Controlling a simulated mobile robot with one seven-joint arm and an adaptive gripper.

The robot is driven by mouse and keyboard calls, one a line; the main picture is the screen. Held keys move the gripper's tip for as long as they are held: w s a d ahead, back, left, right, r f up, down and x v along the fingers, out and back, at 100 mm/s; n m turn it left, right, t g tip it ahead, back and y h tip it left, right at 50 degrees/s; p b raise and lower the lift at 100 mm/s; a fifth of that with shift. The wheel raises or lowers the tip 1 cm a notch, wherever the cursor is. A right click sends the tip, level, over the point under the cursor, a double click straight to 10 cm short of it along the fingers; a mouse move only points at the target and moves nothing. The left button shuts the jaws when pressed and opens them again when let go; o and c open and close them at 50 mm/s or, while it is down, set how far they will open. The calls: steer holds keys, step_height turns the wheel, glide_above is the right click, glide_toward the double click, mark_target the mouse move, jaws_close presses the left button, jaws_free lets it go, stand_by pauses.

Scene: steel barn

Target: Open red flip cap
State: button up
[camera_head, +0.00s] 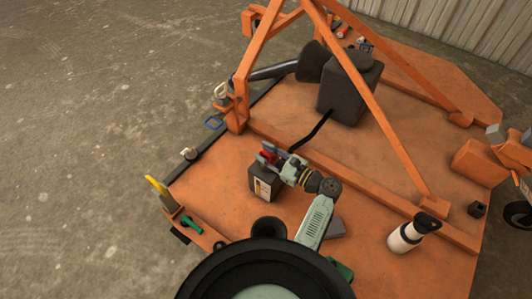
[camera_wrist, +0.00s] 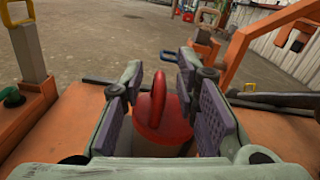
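The red flip cap (camera_wrist: 162,132) is in the middle of the wrist view, with a red tab (camera_wrist: 158,95) standing up on it. The cap sits on a pale container whose body is mostly hidden below. In the head view the red cap (camera_head: 267,156) shows at the top of a dark box-shaped container (camera_head: 263,185) with a pale label. My gripper (camera_wrist: 160,80) is open, with one purple-padded finger on each side of the cap and tab. A gap shows on the left; whether the right pad touches the cap I cannot tell.
The container stands on an orange platform (camera_head: 225,195). An orange frame (camera_head: 375,110) with a dark motor-like block (camera_head: 350,88) rises behind. A white bottle (camera_head: 405,238) stands to the right. Yellow (camera_head: 156,186) and green (camera_head: 190,224) handles are at the left edge.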

steer(key=shift+c, duration=0.3)
jaws_close()
steer(key=shift+d, duration=0.1)
stand_by(0.5)
